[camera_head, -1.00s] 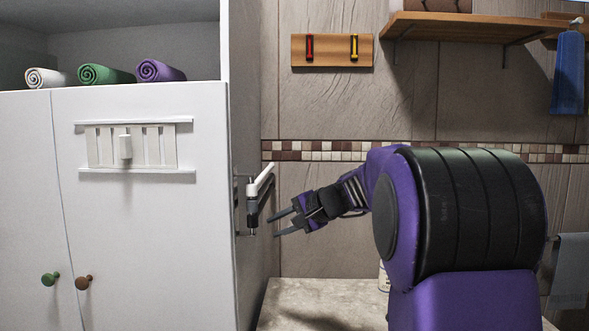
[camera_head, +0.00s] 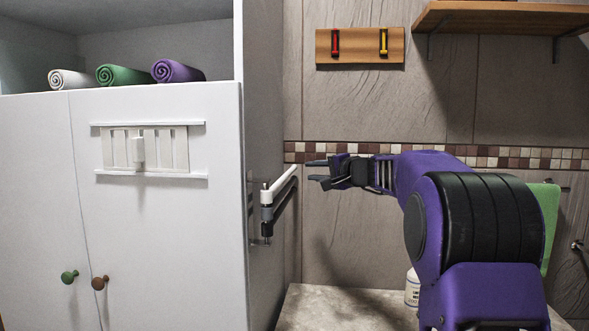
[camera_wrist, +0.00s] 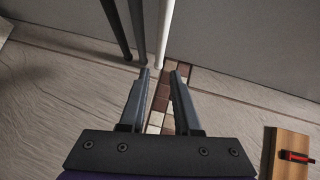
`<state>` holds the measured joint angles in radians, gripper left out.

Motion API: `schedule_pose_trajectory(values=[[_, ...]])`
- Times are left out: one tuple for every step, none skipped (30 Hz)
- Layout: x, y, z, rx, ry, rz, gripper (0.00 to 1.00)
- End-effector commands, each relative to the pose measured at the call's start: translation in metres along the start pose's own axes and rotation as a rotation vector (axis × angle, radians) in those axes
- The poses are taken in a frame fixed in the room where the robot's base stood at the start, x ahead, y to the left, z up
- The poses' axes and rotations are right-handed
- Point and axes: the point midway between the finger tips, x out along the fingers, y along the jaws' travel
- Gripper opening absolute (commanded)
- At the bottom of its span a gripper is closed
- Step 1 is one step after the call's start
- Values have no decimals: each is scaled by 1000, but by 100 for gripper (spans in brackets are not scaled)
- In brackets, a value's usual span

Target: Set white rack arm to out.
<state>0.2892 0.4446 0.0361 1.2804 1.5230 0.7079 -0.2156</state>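A swing-arm rack hangs on the right side panel of the white cabinet. Its white rack arm (camera_head: 280,184) is uppermost and runs back from the front post, close along the panel. Darker arms (camera_head: 285,200) sit below it. My gripper (camera_head: 313,170) is open and empty, to the right of the white arm's far end and about level with it. In the wrist view, my gripper's (camera_wrist: 162,74) fingers are apart, and the white arm's (camera_wrist: 166,32) end shows just ahead of the gap between them. I cannot tell the remaining depth, but no contact shows.
The white cabinet (camera_head: 165,230) fills the left, with rolled towels on top. A tiled wall stands behind my gripper. A wooden board (camera_head: 360,46) with red and yellow sliders and a shelf (camera_head: 490,20) are above. A pale counter (camera_head: 345,305) lies below.

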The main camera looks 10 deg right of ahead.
Motion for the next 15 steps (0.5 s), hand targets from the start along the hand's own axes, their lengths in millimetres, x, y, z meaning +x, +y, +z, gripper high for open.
schedule_pose_trajectory(values=[[12, -2, 1, 0, -4, 1, 31], [19, -1, 1, 1, -4, 1, 31], [28, -2, 0, 0, -3, 1, 31], [34, -2, 1, -1, -4, 1, 31], [41, -1, 2, -1, -5, 2, 31], [48, -2, 1, -1, -3, 1, 31], [54, -2, 0, 0, -2, 2, 31], [59, -2, 0, -1, -2, 2, 31], [66, -1, 1, -1, -2, 2, 31], [70, -1, 1, -2, -2, 2, 31], [74, -1, 0, -2, -2, 2, 31], [79, -2, 0, -1, -2, 1, 31], [82, -1, 0, 0, -2, 1, 31], [85, -1, 0, 0, -2, 1, 31], [88, -1, 0, -1, -1, 1, 31]])
